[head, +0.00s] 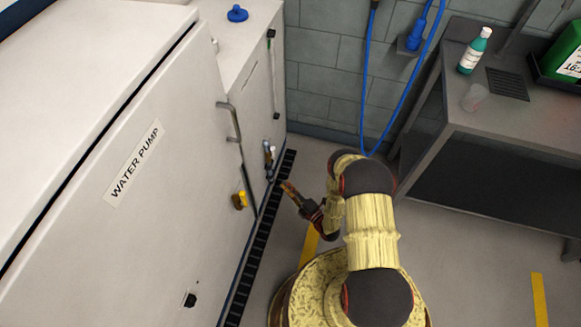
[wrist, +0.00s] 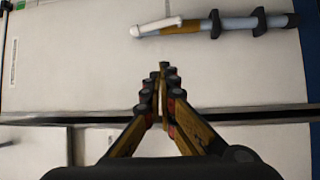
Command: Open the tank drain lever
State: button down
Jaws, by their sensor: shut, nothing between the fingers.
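The tank drain lever (wrist: 155,27) is a white handle on a brass valve body (wrist: 181,28), at the top of the wrist view. It lies nearly in line with a grey pipe (wrist: 235,23) held by dark clamps against a pale panel. In the head view the small drain fitting (head: 268,155) is low on the far white cabinet (head: 240,45). My gripper (wrist: 163,72) is shut and empty, apart from the lever and below it in the wrist view. In the head view my gripper (head: 287,187) is just right of and below the fitting.
A grey bench (head: 480,115) with bottles stands at right. Open floor lies between.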

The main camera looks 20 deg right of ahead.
jog(key=w+a+r+n+b, duration=0.1)
jog(key=w+b, duration=0.4)
jog(key=w, duration=0.8)
jog(key=shift+a+r+n, duration=0.4)
jog(key=shift+r+n, duration=0.1)
jog(key=shift+n, duration=0.1)
